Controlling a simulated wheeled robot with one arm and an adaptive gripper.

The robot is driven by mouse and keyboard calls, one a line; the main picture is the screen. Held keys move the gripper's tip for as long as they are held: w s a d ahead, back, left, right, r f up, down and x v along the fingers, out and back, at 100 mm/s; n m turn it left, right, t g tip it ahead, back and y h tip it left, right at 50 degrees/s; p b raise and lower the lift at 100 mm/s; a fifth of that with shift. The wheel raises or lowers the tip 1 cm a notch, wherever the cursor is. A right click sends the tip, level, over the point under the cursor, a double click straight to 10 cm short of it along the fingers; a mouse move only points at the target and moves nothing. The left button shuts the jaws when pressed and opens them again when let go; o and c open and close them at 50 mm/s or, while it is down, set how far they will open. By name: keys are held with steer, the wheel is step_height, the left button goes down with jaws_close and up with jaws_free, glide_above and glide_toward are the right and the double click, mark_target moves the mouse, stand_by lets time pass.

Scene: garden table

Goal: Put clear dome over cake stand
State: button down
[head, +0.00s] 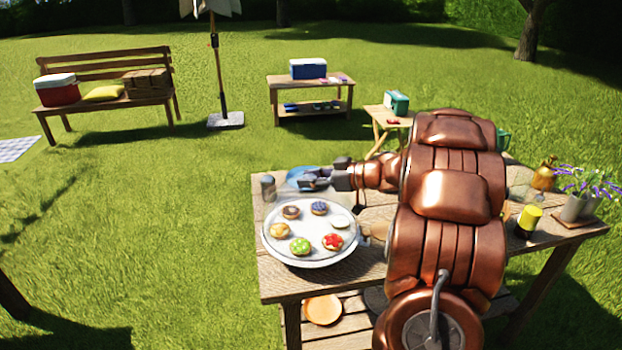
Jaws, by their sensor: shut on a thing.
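The white round cake stand (309,259) is at the left end of the wooden table, with several small iced cakes and doughnuts spread on its plate. My gripper (312,181) reaches in from the right, just behind and above the stand's far rim in the picture. Its fingers are shut, apparently on the knob of the clear dome (311,203). The dome is see-through and only a faint haze shows over the cakes. I cannot tell whether its rim touches the stand or hangs above it. My arm hides the middle of the table.
A blue plate (297,174) and a small grey jar (268,187) are behind the stand. A yellow-topped jar (529,219), a brass bottle (543,174) and a flower pot (577,208) stand on the right. An orange plate (323,310) lies on the lower shelf.

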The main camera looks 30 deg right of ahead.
steer(key=shift+f, duration=0.45)
stand_by(0.3)
steer(key=c, duration=0.7)
jaws_free()
steer(key=shift+s, duration=0.1)
steer(key=v, duration=1.2)
